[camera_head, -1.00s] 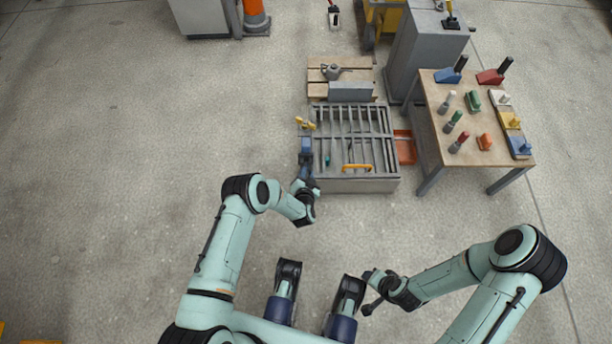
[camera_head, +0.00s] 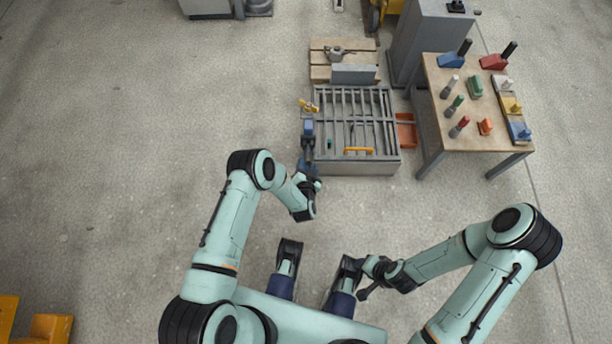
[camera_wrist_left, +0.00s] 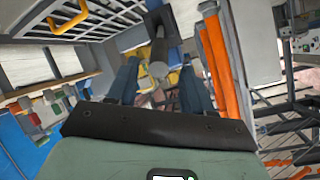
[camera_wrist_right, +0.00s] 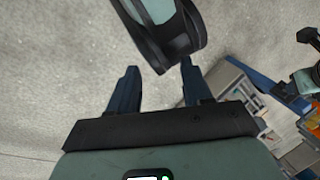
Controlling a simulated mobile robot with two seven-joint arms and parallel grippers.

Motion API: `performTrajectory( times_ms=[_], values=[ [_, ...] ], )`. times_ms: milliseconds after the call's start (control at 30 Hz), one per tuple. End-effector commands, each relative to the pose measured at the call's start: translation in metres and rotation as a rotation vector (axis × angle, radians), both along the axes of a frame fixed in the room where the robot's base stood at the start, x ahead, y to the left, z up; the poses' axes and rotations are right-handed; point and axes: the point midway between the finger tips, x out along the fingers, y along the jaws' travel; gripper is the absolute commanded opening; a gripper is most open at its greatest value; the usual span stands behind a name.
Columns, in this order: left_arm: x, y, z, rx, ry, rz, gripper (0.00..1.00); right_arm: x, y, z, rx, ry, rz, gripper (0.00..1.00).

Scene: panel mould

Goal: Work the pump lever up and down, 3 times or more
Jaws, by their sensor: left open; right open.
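A grey mould frame with bars (camera_head: 390,168) stands ahead of me, with a yellow handle (camera_head: 358,150) at its front. My right gripper (camera_wrist_right: 158,66) is open over bare floor near my base, holding nothing.
A wooden table (camera_head: 445,115) with coloured blocks and hand tools stands at the right. A grey cabinet (camera_head: 425,45) and a pallet with a metal can (camera_head: 335,53) are behind the frame. An orange tray (camera_head: 405,132) lies right of it.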

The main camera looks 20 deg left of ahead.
Motion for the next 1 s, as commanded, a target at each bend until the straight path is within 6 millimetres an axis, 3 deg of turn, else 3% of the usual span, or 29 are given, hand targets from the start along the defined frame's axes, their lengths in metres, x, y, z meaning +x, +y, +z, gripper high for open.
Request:
performTrajectory(
  times_ms=[200,400,1000],
  values=[
    [-0.04,-0.009,0.022,0.0,0.002,-0.001,0.51,-0.021,0.01,0.019,0.026,0.055,0.024,0.49],
    [-0.059,-0.013,0.03,-0.001,-0.001,0.0,0.51,-0.03,0.014,0.024,0.038,0.081,0.034,0.49],
    [-0.062,-0.013,0.03,0.0,-0.001,0.001,0.51,-0.031,0.014,0.025,0.039,0.084,0.035,0.49]
  ],
)
